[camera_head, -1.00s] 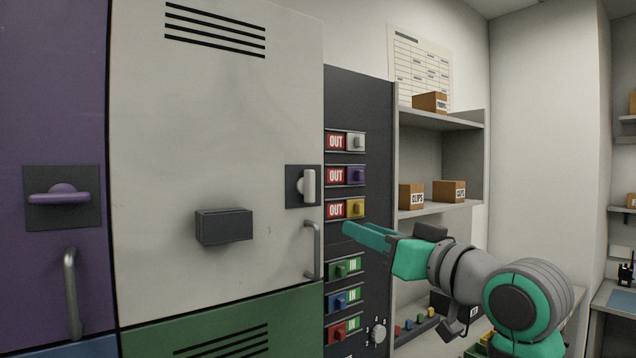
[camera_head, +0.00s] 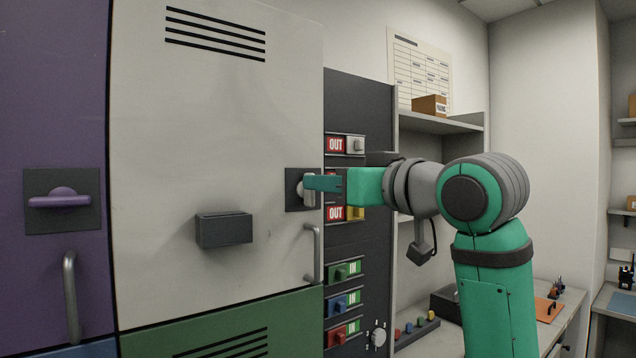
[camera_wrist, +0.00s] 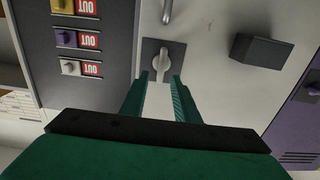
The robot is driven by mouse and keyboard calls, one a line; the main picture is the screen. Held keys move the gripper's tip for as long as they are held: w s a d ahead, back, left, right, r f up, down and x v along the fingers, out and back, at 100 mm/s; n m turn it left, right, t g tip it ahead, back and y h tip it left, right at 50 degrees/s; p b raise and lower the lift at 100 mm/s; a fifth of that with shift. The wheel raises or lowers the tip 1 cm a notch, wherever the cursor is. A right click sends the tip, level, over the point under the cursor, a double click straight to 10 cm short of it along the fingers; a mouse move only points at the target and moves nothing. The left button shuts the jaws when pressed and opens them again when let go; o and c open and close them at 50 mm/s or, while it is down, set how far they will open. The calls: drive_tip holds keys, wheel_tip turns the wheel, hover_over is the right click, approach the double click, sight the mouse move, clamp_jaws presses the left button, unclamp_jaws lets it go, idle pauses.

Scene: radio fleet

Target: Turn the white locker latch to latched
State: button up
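The white locker door (camera_head: 200,130) is closed, with a dark latch plate (camera_head: 291,188) near its right edge. The white latch handle (camera_head: 308,199) stands upright on that plate, partly hidden by my gripper in the head view. In the wrist view the handle (camera_wrist: 163,57) points toward my gripper. My gripper (camera_head: 308,183) is at the latch with its fingers apart. In the wrist view my gripper (camera_wrist: 160,77) has one fingertip on each side of the handle's near end, with nothing clamped. I cannot tell whether either finger touches the handle.
A grey pull handle (camera_head: 313,253) is below the latch, and a dark box (camera_head: 224,230) sticks out from the door. A dark panel (camera_head: 358,105) with several OUT and IN switches is to the right. A purple locker with a horizontal latch (camera_head: 60,199) is at left.

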drive_tip(key=shift+x, duration=1.65)
clamp_jaws()
